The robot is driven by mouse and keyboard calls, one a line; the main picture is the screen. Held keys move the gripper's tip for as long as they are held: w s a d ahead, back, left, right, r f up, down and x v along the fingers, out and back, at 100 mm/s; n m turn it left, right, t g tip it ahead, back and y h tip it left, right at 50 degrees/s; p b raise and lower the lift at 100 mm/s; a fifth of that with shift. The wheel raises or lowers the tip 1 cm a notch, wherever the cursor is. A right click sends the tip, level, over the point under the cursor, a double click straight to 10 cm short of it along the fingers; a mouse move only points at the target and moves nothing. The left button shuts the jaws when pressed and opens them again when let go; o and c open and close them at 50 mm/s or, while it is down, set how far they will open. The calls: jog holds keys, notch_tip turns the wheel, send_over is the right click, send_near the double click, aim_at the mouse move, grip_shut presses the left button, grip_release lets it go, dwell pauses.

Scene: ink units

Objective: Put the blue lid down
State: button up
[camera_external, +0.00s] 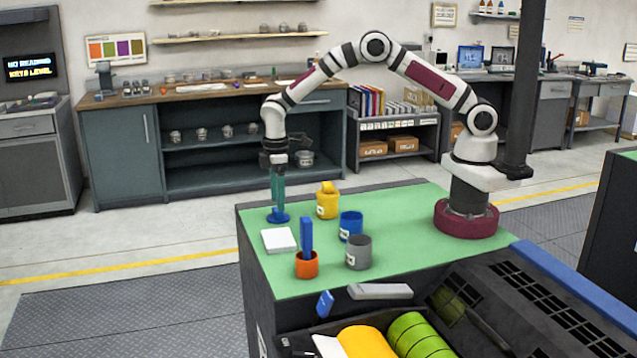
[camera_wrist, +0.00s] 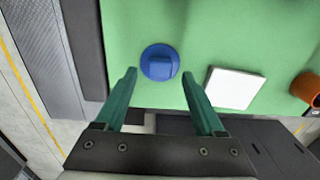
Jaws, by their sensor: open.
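The blue lid (camera_external: 278,217) is a flat disc with a small block-shaped knob. It lies on the green work surface near the far left corner. In the wrist view the blue lid (camera_wrist: 159,63) sits just beyond and between the tips of my gripper (camera_wrist: 159,73), with its knob up. My gripper (camera_external: 278,203) points down right at the lid, and its green fingers are spread apart with nothing held between them. I cannot tell from these views exactly how high the fingertips are above the surface.
A white square pad (camera_external: 279,240) lies near the lid. A yellow lidded cup (camera_external: 327,206), blue cup (camera_external: 350,226), grey cup (camera_external: 358,252) and orange cup (camera_external: 307,265) with a blue bar (camera_external: 306,238) stand nearby. The right part of the green surface (camera_external: 400,215) is clear.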

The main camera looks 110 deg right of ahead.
notch_tip(320, 180, up, 9)
jog(key=s+a+r+m, duration=0.1)
jog(key=s+a+r, duration=0.5)
jog(key=a+r, duration=0.25)
jog(key=s+a+m, duration=0.1)
jog(key=s+a, duration=0.4)
jog(key=s, duration=0.3)
jog(key=s+a+m+y, duration=0.1)
jog(key=s+a+m, duration=0.1)
jog(key=s+a, duration=0.3)
jog(key=s+a+m, duration=0.1)
jog(key=s+a, duration=0.4)
jog(key=s, duration=0.8)
jog(key=shift+r+m+y, duration=0.25)
jog(key=shift+m+y, duration=0.05)
jog(key=shift+y, duration=0.1)
